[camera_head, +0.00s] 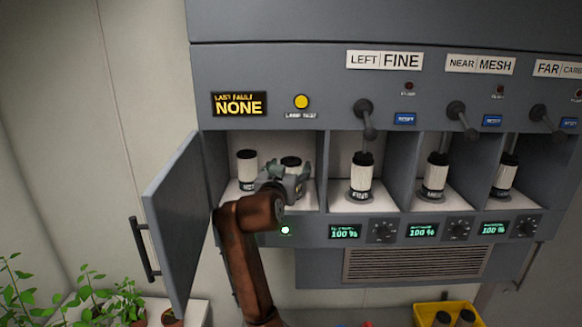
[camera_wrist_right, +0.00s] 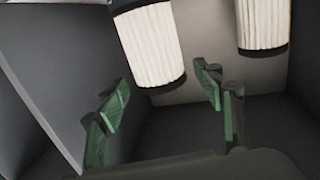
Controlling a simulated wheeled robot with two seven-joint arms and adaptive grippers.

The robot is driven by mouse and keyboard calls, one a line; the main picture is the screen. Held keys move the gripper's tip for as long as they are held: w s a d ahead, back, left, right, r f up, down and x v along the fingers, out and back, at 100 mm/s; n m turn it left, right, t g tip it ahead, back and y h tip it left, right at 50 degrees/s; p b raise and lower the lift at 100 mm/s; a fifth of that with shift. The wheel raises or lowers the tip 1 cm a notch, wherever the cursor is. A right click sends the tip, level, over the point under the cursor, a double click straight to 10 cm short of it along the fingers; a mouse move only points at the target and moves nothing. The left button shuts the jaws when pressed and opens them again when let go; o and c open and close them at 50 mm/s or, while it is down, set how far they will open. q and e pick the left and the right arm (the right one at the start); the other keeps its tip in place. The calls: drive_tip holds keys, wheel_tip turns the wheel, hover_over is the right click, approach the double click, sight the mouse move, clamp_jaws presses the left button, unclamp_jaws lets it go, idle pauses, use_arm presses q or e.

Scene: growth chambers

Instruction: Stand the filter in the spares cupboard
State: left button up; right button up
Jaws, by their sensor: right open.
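The spares cupboard (camera_head: 222,160) is at the left of the grey cabinet, with its door (camera_head: 178,222) swung open. A white pleated filter with black ends (camera_head: 290,162) is inside it, its lower part hidden by my right gripper (camera_head: 288,184). In the wrist view this filter (camera_wrist_right: 150,45) shows just beyond the open green fingers (camera_wrist_right: 163,92), with clear gaps on both sides. A second, similar filter (camera_head: 247,166) stands upright to its left in the cupboard; it also shows in the wrist view (camera_wrist_right: 262,22). My left gripper is out of view.
Right of the cupboard, open bays each hold an upright filter (camera_head: 361,178) under a black lever (camera_head: 365,115). The open door and the bay divider flank my right arm. A yellow crate (camera_head: 447,307) and green plants (camera_head: 90,298) are below.

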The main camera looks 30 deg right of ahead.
drive_tip(key=b+v, duration=0.2)
drive_tip(key=v, duration=0.7)
drive_tip(key=shift+a, duration=0.3)
drive_tip(key=shift+s, duration=0.15)
